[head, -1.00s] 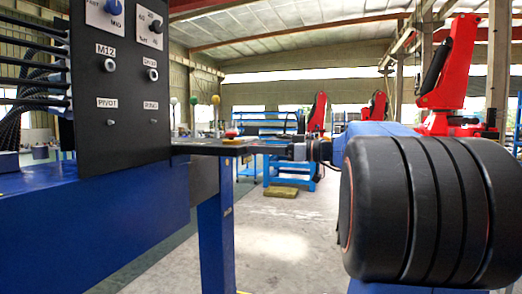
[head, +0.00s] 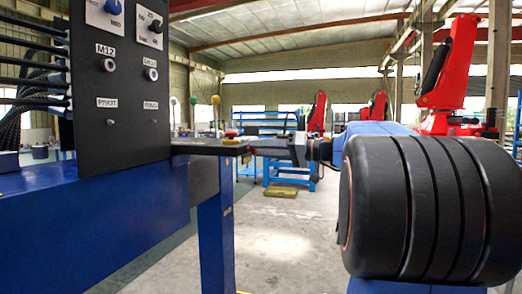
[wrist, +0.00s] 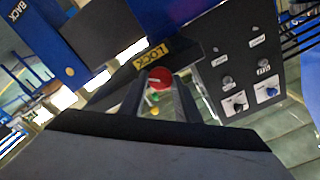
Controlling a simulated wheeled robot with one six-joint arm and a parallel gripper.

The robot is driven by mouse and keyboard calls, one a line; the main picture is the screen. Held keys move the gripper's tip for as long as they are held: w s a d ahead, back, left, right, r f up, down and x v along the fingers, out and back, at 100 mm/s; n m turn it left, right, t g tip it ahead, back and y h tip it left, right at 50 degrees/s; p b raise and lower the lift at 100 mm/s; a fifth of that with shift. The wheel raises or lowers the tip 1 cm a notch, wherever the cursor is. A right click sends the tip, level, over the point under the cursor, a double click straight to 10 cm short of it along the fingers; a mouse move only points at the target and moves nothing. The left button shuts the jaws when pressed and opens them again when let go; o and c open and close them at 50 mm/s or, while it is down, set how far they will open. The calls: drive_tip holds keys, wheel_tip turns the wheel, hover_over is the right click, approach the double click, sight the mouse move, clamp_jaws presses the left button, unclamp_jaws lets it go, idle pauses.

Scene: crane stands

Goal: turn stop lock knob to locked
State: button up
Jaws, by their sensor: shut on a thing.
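A red round knob (wrist: 160,77) sits between the two fingers of my gripper (wrist: 162,90) in the wrist view, beside a yellow LOCK label (wrist: 152,54) on a dark plate. My gripper is shut on this knob. The wrist picture is tilted. In the head view the red knob (head: 231,133) is small, on top of the dark shelf that juts right from the blue stand. My gripper (head: 256,148) reaches that shelf from the right, and its fingers are thin and hard to make out. The knob's pointer direction is not readable.
A black panel (head: 122,85) with knobs, sockets and labels such as M12 and PIVOT stands at the left on the blue beam (head: 100,225). A blue post (head: 216,240) stands under the shelf. A blue workbench (head: 290,168) is farther back. Floor is open between.

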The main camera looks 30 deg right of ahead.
drive_tip(key=shift+f+m, duration=0.15)
drive_tip(key=shift+m, duration=4.85)
drive_tip(key=shift+d, duration=0.1)
drive_tip(key=o, duration=1)
drive_tip(key=v, duration=1.7)
drive_tip(key=shift+s+d+f, duration=0.1)
drive_tip(key=shift+s+d, duration=0.05)
